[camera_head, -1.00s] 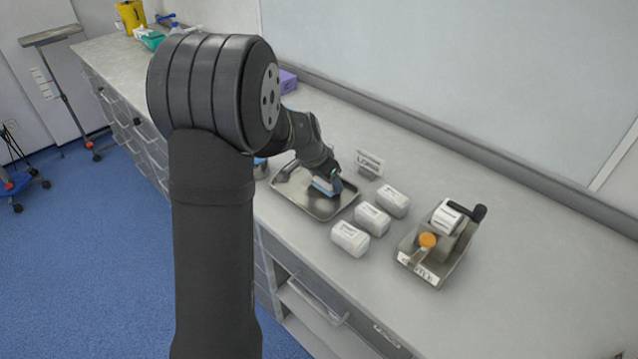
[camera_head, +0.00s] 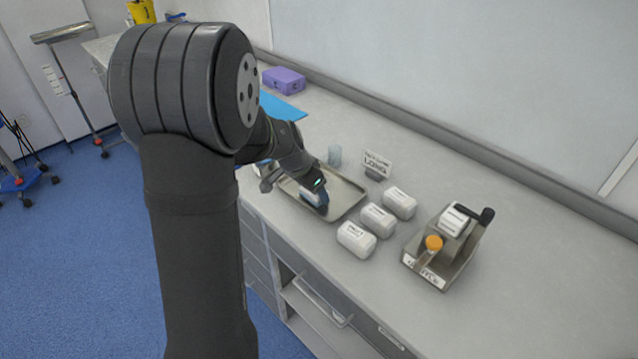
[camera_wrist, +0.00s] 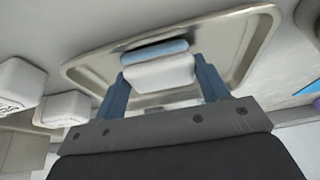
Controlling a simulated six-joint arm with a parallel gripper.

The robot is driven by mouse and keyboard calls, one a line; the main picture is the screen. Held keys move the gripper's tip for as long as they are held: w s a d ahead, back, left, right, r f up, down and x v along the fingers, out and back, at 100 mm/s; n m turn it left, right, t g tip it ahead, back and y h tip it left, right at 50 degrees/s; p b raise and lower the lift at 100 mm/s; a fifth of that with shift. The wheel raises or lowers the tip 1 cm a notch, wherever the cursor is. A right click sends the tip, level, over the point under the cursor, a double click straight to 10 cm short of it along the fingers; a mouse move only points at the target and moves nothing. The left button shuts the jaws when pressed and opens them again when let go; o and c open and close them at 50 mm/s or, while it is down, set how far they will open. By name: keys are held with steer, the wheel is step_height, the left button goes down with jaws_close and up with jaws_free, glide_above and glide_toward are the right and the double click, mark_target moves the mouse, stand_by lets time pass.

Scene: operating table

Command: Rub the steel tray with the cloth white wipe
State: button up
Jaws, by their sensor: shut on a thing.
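The steel tray (camera_head: 347,194) lies on the counter, a shallow metal pan with a raised rim. It also fills the upper middle of the wrist view (camera_wrist: 240,50). My gripper (camera_head: 316,196) is over the tray, toward its near left part in the head view. Its blue fingers (camera_wrist: 160,82) are shut on the white wipe (camera_wrist: 160,72), a folded white cloth with a blue strip along its far side. A bit of the wipe (camera_head: 310,196) shows beside the fingers in the head view. The wipe's underside is hidden, so I cannot tell whether it touches the tray.
Several white labelled packs (camera_head: 378,220) stand right of the tray. A sign (camera_head: 377,162) and a clear cup (camera_head: 334,155) stand behind it. A metal device with an orange knob (camera_head: 433,243) is farther right. A blue sheet (camera_head: 282,107) and purple box (camera_head: 284,80) lie behind my arm.

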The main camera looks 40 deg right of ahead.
mark_target(329, 181)
steer(key=shift+w+a, duration=0.15)
steer(key=shift+w, duration=0.3)
steer(key=shift+w+d, duration=0.35)
steer(key=shift+d, duration=3.15)
steer(key=shift+w+d+r, duration=0.1)
steer(key=shift+d+r, duration=0.05)
step_height(329, 181, up, 8)
